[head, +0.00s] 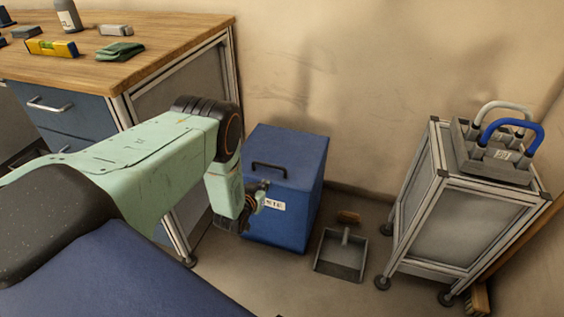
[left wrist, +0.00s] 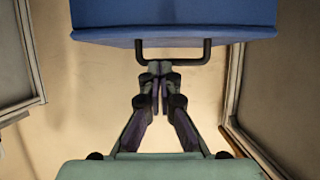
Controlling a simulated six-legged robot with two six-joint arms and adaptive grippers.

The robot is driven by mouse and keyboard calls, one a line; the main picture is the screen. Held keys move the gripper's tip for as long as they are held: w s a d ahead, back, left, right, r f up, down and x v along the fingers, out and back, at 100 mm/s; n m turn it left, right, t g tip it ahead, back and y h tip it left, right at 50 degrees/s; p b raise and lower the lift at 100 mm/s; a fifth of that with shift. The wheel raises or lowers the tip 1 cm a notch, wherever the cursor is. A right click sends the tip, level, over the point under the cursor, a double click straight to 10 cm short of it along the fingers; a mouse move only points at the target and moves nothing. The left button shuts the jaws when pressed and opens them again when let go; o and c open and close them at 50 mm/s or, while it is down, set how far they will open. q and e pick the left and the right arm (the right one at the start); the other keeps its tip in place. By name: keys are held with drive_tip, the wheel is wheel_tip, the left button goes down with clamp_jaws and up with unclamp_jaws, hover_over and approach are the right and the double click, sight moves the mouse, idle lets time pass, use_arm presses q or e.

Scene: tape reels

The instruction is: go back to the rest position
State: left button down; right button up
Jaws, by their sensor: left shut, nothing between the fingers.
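My left arm comes in from the left in the head view and reaches toward a blue box with a black handle (head: 300,160). My left gripper (head: 262,192) is in front of the box's front side, below the handle, small and partly hidden by my wrist. In the left wrist view the gripper (left wrist: 160,78) is shut with its fingertips together and nothing between them. The handle (left wrist: 172,52) shows just beyond the fingertips at the box's edge (left wrist: 240,33); I cannot tell whether they touch. My right gripper is in neither view.
A wooden-topped workbench (head: 170,45) stands at the left with a yellow level (head: 52,48) and green cloth (head: 120,51) on it. A dustpan (head: 342,254) lies on the floor right of the box. A wheeled cart (head: 455,225) with a grey tray (head: 490,170) stands at the right.

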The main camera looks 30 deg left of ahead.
use_arm(q)
drive_tip(key=shift+f, duration=0.1)
drive_tip(key=s+d+f+g+h, duration=0.1)
drive_tip(key=s+d+f+g, duration=0.35)
drive_tip(key=s, duration=0.55)
drive_tip(key=s+d+f+g+h, duration=0.1)
drive_tip(key=s+d+f+g, duration=0.3)
drive_tip(key=s, duration=0.6)
drive_tip(key=s+d+r+m+g+p, duration=0.1)
drive_tip(key=s+d+r+g, duration=0.1)
drive_tip(key=s+d+r, duration=0.3)
drive_tip(key=s+d+r+m+g+h+p, duration=0.1)
drive_tip(key=s+d+r+g, duration=0.1)
drive_tip(key=s+d+r, duration=0.3)
drive_tip(key=shift+s+r+p, duration=0.3)
drive_tip(key=shift+s+r, duration=2.1)
drive_tip(key=shift+s, duration=2.25)
drive_tip(key=shift+d, duration=0.15)
